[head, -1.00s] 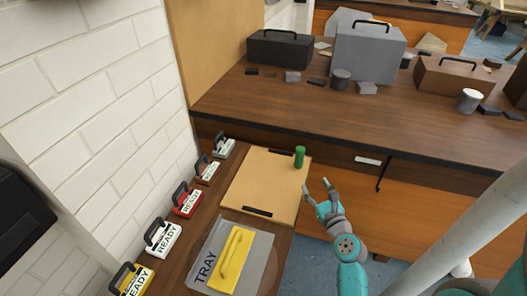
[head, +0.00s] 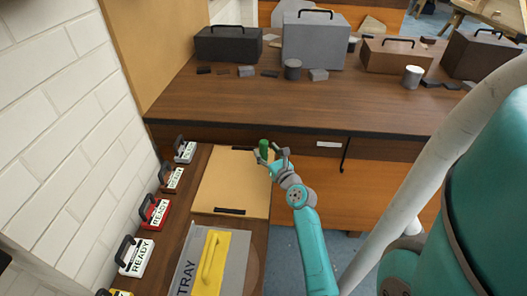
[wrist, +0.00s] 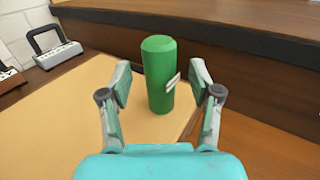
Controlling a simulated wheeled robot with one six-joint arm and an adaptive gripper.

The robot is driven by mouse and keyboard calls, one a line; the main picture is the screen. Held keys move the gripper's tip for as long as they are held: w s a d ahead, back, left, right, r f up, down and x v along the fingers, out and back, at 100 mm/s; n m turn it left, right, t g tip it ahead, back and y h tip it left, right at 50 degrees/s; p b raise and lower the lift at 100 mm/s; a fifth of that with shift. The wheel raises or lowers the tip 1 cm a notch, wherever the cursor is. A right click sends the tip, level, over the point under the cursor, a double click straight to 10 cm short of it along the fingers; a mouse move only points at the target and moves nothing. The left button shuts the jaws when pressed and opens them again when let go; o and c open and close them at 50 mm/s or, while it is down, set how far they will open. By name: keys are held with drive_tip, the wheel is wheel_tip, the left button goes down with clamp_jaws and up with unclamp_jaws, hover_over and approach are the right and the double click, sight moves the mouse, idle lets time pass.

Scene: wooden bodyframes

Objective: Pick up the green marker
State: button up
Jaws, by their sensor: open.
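The green marker (wrist: 158,72) stands upright on the tan board (wrist: 60,120), near the board's right edge. In the head view the marker (head: 264,147) shows at the board's far right corner, partly covered by my gripper (head: 268,155). In the wrist view my gripper (wrist: 162,85) is open, with one finger on each side of the marker. A gap shows between the left finger and the marker.
A yellow handled piece (head: 212,262) lies on a grey tray (head: 237,262) in front of the board. Several READY boxes (head: 137,256) line the wall at left. A higher wooden bench (head: 300,105) with toolboxes rises behind the board.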

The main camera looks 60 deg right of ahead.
drive_tip(key=shift+x, duration=1.25)
clamp_jaws()
